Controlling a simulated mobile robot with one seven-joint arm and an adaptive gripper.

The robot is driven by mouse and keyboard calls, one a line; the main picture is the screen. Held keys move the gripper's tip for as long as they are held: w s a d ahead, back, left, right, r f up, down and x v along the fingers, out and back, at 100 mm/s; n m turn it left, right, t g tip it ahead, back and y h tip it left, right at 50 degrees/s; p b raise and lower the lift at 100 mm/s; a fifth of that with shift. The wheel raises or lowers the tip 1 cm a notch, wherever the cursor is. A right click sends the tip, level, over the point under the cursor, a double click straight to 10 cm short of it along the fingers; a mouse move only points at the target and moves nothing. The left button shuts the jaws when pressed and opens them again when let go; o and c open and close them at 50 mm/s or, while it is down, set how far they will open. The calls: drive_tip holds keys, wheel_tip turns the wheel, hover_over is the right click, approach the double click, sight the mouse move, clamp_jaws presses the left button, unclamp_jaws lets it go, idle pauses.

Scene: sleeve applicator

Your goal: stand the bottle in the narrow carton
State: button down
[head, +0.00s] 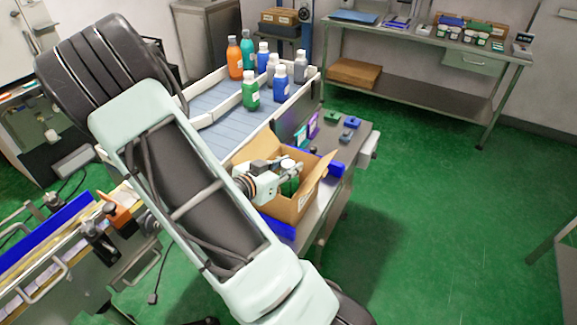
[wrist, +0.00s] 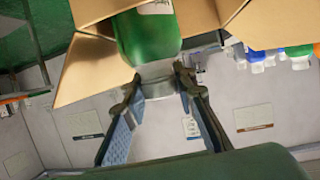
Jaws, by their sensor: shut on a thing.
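The open cardboard carton (head: 283,208) stands on the bench end, flaps spread. A green bottle (head: 290,186) with a pale cap shows at its opening, partly hidden by my gripper (head: 292,170). In the wrist view, my gripper (wrist: 157,88) is shut on the pale cap of the green bottle (wrist: 148,40), one finger on each side. The bottle's body points toward the carton flaps (wrist: 88,72), which lie around it. How deep the bottle is, and whether its base touches the carton floor, is hidden.
Several orange, teal, blue, green and grey bottles (head: 250,88) stand on the railed conveyor (head: 238,128) behind the carton. Small blue and green blocks (head: 350,122) lie on the bench to the right. Green floor is free on the right.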

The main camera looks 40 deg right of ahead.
drive_tip(key=shift+f+b, duration=0.35)
drive_tip(key=shift+f, duration=0.05)
drive_tip(key=c, duration=1.6)
unclamp_jaws()
drive_tip(key=shift+r+p, duration=0.5)
drive_tip(key=shift+r, duration=0.1)
drive_tip(key=v, duration=0.6)
drive_tip(key=p+v, duration=0.1)
drive_tip(key=v, duration=0.5)
drive_tip(key=shift+f, duration=0.25)
